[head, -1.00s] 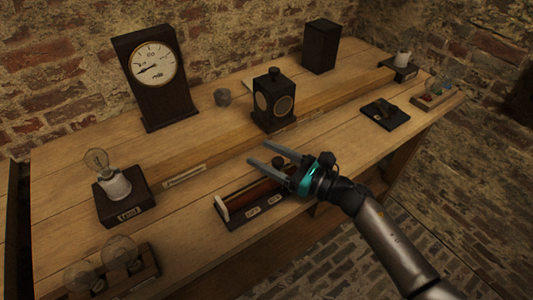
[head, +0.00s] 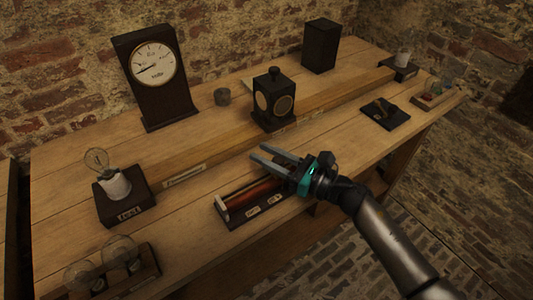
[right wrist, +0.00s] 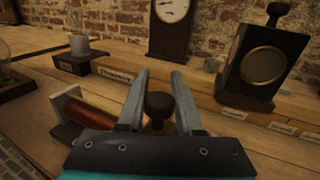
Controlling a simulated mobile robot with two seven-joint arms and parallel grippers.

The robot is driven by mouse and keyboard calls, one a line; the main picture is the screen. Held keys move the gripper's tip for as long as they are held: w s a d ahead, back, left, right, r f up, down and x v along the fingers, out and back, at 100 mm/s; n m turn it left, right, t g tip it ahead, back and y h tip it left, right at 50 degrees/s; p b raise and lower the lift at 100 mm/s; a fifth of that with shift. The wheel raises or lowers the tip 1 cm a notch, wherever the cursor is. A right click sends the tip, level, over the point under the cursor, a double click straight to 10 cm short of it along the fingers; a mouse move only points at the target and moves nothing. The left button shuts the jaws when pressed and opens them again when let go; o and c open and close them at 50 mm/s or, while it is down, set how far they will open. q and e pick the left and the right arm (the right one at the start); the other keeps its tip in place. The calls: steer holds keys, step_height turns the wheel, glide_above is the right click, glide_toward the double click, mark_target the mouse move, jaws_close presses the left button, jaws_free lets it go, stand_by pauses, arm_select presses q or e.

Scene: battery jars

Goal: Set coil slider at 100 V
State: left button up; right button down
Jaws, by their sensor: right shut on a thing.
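The coil (head: 249,194), a reddish winding on a dark base with small labels, lies near the table's front edge. It also shows at the left of the right wrist view (right wrist: 90,113). My right gripper (head: 262,157) reaches over the coil's right end. In the right wrist view its fingers are shut on the dark round slider knob (right wrist: 159,104). The gripper hides the knob in the head view. The upright dial meter (head: 154,62) stands at the back left, its needle toward the lower left; its figures are too small to read. My left gripper is out of view.
A lamp on a labelled block (head: 121,194) stands left of the coil, with round glass bulbs (head: 120,249) in front. A dark box with round windows (head: 273,101) stands behind the gripper. A switch (head: 385,113) sits to the right, with bare table between.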

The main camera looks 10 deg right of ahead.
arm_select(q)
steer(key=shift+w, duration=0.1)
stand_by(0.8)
arm_select(e)
steer(key=s+a, duration=0.1)
steer(key=a, duration=0.1)
steer(key=s+a, duration=0.1)
steer(key=a, duration=0.2)
steer(key=s+a+p, duration=0.1)
steer(key=a, duration=0.2)
steer(key=shift+a, duration=0.2)
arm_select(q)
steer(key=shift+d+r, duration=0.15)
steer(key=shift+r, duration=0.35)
arm_select(e)
steer(key=c, duration=0.6)
jaws_free()
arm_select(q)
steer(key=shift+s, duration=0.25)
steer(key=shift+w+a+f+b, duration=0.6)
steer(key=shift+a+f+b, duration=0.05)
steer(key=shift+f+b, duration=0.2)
arm_select(e)
steer(key=shift+v, duration=7.7)
